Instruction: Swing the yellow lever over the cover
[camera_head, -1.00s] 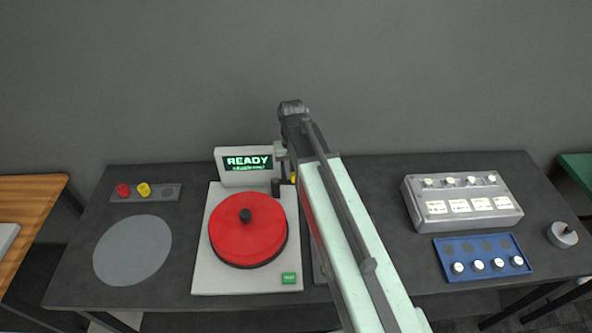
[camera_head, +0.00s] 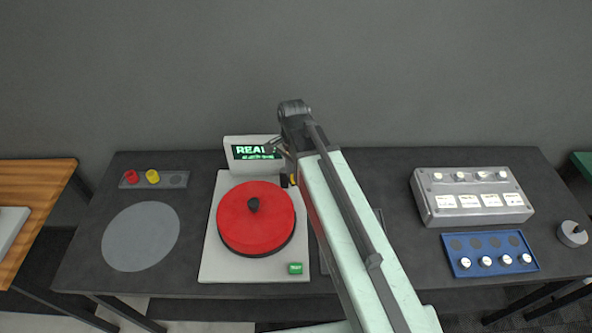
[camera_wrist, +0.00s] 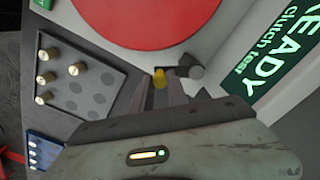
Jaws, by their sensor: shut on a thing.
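The yellow lever (camera_head: 292,180) is mostly hidden behind my arm in the head view. Its yellow end (camera_wrist: 158,77) shows at my fingertips in the wrist view, beside a dark round post (camera_wrist: 190,71). My gripper (camera_wrist: 160,86) is shut on the lever. The red round cover (camera_head: 254,222), with a black knob on top, sits on the pale machine (camera_head: 208,262). In the wrist view the cover (camera_wrist: 150,18) lies just beyond the fingertips, and the lever end is at its edge, not over its middle.
The display (camera_head: 243,152), partly blocked by my gripper, stands behind the cover. A green button (camera_head: 295,268) is at the machine's front. A grey box (camera_head: 471,212) and blue tray (camera_head: 459,265) lie right; a rack with red and yellow caps (camera_head: 176,180) lies left.

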